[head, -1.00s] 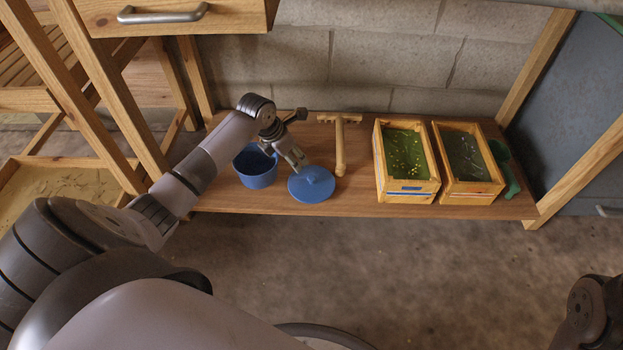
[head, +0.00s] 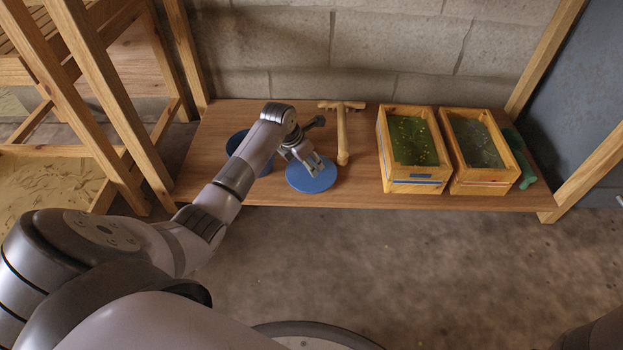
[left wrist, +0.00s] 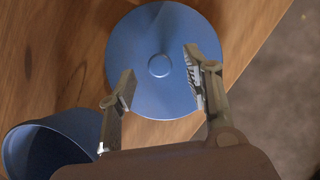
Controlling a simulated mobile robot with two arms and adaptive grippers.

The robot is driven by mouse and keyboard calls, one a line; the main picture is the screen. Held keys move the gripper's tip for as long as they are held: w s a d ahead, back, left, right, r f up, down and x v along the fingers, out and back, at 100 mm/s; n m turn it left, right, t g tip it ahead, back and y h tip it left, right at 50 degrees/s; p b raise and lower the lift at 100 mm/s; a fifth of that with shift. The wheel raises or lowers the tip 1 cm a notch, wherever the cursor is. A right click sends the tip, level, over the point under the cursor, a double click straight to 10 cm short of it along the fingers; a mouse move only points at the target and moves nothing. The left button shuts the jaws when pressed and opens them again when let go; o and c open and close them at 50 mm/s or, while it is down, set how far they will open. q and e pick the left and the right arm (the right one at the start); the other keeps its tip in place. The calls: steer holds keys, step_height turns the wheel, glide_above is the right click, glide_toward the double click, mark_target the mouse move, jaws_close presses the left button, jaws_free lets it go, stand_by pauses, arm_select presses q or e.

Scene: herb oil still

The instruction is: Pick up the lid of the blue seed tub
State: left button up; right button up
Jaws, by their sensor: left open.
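The blue lid (head: 311,181) is a flat disc lying on the low wooden shelf, near its front edge. In the left wrist view the lid (left wrist: 150,95) shows a round knob (left wrist: 159,66) at its middle. My left gripper (head: 314,168) is open above the lid; in the wrist view its fingers (left wrist: 160,78) stand apart on either side, with the knob a little beyond the tips. The blue tub (head: 236,142) stands open just left of the lid, mostly hidden behind my left arm. It also shows in the wrist view (left wrist: 50,148).
A wooden rake-like tool (head: 342,135) lies right of the lid. Two wooden crates, one with green contents (head: 412,150) and one beside it (head: 478,152), stand further right, with a green tool (head: 520,160) beyond. A block wall closes the back.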

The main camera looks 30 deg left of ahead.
arm_select(q)
steer(key=shift+b+x, duration=0.55)
steer(key=shift+x, duration=0.7)
steer(key=shift+r, duration=0.1)
steer(key=shift+c, duration=0.2)
jaws_close()
